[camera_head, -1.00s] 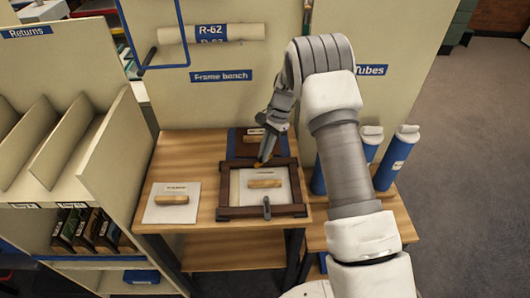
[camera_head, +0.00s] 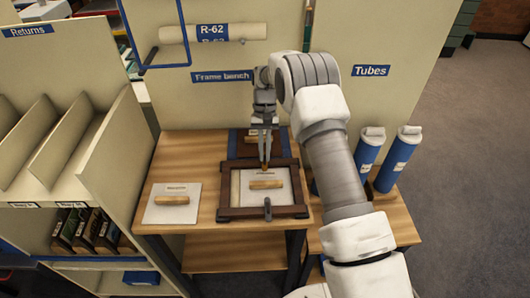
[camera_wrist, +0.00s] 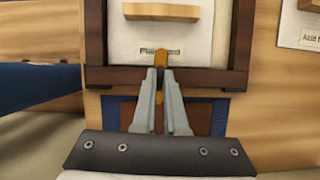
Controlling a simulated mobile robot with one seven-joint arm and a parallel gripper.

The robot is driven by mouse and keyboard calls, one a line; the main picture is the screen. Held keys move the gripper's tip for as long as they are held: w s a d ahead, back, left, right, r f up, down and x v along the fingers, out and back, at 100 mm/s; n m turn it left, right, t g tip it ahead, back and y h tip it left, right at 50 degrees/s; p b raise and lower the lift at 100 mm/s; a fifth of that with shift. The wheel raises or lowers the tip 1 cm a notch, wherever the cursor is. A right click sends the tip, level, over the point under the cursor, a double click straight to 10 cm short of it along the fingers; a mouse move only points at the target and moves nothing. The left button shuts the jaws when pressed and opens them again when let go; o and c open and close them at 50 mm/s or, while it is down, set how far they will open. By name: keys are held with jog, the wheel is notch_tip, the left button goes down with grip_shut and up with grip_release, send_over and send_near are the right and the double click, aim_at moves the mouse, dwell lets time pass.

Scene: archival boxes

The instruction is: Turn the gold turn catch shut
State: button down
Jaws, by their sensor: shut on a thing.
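The gold turn catch (camera_head: 265,168) sits on the far rail of a dark wooden frame (camera_head: 228,213) on the bench. In the wrist view the gold catch (camera_wrist: 159,62) points straight across the rail, its tip over the edge of the white backing board (camera_wrist: 200,45). My gripper (camera_head: 265,160) is shut on the catch from above. In the wrist view the fingertips of my gripper (camera_wrist: 160,72) close around it and hide part of it. A grey catch (camera_head: 267,208) on the near rail also points across the rail onto the board.
A loose white board (camera_head: 165,212) with a wooden handle lies left of the frame. A dark blue-edged piece (camera_head: 240,143) lies behind it. Blue tubes (camera_head: 398,160) stand at right, a slotted shelf (camera_head: 90,150) at left. The bench panel rises close behind.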

jog(key=shift+n, duration=0.4)
jog(key=c, duration=1)
grip_release()
jog(key=shift+o, duration=0.2)
jog(key=shift+r, duration=0.3)
jog(key=r, duration=0.4)
jog(key=shift+s+d+r, duration=0.1)
jog(key=shift+d, duration=0.3)
jog(key=s+d+r, duration=0.3)
jog(key=d+r, duration=0.3)
jog(key=d, duration=0.4)
jog(key=shift+s, duration=0.4)
jog(key=shift+d+r, duration=0.1)
